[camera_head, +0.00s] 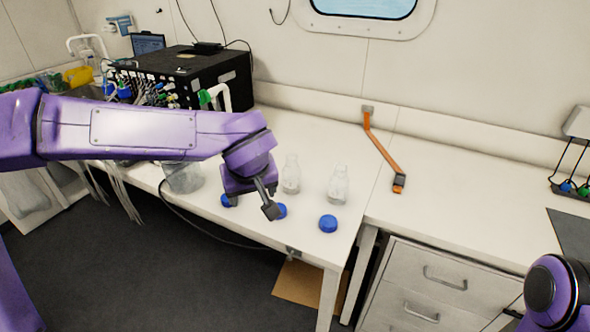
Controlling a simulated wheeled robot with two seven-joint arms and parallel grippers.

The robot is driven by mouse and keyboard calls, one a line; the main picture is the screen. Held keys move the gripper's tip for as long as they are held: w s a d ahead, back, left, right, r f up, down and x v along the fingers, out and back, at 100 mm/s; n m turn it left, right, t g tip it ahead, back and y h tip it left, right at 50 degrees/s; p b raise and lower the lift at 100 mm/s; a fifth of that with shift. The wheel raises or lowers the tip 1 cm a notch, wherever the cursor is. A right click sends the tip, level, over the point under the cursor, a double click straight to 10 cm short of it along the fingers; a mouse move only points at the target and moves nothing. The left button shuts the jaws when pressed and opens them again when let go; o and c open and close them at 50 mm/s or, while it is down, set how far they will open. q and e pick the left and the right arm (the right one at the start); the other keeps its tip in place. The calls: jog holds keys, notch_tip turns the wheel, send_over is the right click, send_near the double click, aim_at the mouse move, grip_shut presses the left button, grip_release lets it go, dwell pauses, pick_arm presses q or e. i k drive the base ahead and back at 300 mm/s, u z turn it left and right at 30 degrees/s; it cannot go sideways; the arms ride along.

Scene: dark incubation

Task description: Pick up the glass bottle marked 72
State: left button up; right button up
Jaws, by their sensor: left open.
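Two clear glass bottles stand upright and uncapped on the white bench: a left bottle (291,176) and a right bottle (338,185). Their markings are too small to read, so I cannot tell which is marked 72. My left gripper (269,200) is open, with its fingers pointing down in front of and just left of the left bottle. Nothing shows between its fingers. My left arm and gripper hide part of the bench behind them. Part of my right arm shows at the lower right edge; its gripper is not in view.
Blue caps lie along the front edge: a right cap (328,223), a middle cap (281,211) partly hidden and a left cap (228,200). A clear container (184,177) stands left. A black box (190,75) and an orange strap (382,152) are behind. The right counter is mostly clear.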

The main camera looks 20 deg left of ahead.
aim_at(291, 171)
jog(key=i, duration=0.85)
